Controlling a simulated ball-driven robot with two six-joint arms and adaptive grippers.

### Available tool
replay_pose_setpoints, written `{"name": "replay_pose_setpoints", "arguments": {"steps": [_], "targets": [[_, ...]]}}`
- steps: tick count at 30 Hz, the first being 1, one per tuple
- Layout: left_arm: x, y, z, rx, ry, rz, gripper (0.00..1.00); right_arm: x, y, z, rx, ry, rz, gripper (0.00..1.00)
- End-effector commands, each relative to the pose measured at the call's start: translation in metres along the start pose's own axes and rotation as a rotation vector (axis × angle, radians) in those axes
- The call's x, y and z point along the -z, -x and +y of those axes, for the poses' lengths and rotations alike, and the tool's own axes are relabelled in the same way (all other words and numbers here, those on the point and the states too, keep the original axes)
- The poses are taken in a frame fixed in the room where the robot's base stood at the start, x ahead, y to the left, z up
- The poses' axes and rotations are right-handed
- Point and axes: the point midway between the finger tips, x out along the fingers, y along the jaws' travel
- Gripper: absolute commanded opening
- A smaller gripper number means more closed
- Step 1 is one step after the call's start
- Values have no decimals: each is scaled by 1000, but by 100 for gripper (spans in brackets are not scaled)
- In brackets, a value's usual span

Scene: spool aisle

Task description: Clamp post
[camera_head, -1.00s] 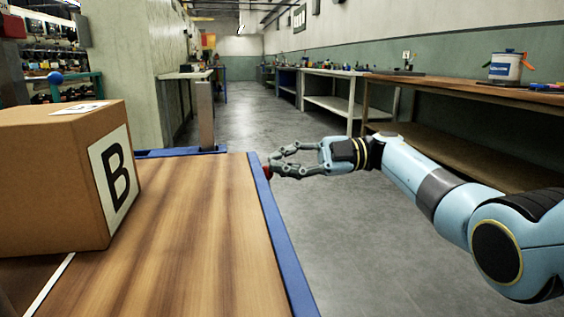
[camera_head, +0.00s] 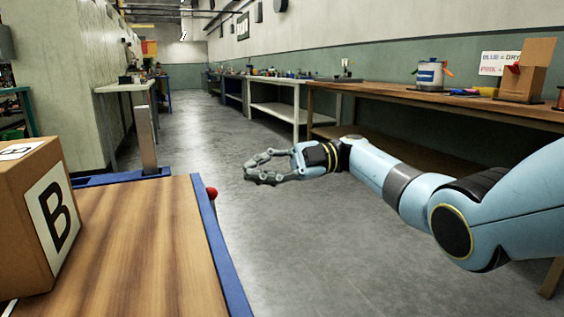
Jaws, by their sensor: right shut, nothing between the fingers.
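My right gripper (camera_head: 248,171) is shut with nothing in it, held over the grey floor to the right of the blue-edged wooden table (camera_head: 150,250). A red knob (camera_head: 211,192) sits at that table's right edge, with a visible gap between it and my fingertips. A grey upright post (camera_head: 145,140) stands at the table's far edge. Whether anything is clamped to it cannot be told. My left gripper is not in view.
A cardboard box marked B (camera_head: 40,215) stands on the table at the left. A long wooden bench (camera_head: 420,97) along the right wall holds a white tub (camera_head: 430,75), a cardboard stand (camera_head: 526,72) and a sign (camera_head: 497,62). The aisle floor (camera_head: 200,130) between is clear.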

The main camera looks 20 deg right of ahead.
Motion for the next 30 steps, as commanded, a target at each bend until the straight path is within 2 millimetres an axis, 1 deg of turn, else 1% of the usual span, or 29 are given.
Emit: {"name": "replay_pose_setpoints", "arguments": {"steps": [1,4,6,10,14,26,28,29,30], "targets": [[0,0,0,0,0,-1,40,-1,12,-1,0,-2,-3,0],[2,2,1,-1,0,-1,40,-1,29,0,0,0,-1,0],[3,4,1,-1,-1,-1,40,-1,38,-1,0,-1,-1,0],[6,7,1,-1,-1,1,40,-1,49,-1,0,-1,0,0],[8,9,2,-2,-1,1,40,0,52,0,0,0,1,0],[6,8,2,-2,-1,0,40,0,52,0,0,0,1,0],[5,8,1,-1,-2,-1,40,-2,52,-6,0,-10,1,0],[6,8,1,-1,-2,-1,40,-3,52,-12,1,-20,2,0],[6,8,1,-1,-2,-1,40,-5,50,-24,1,-40,3,0]]}}
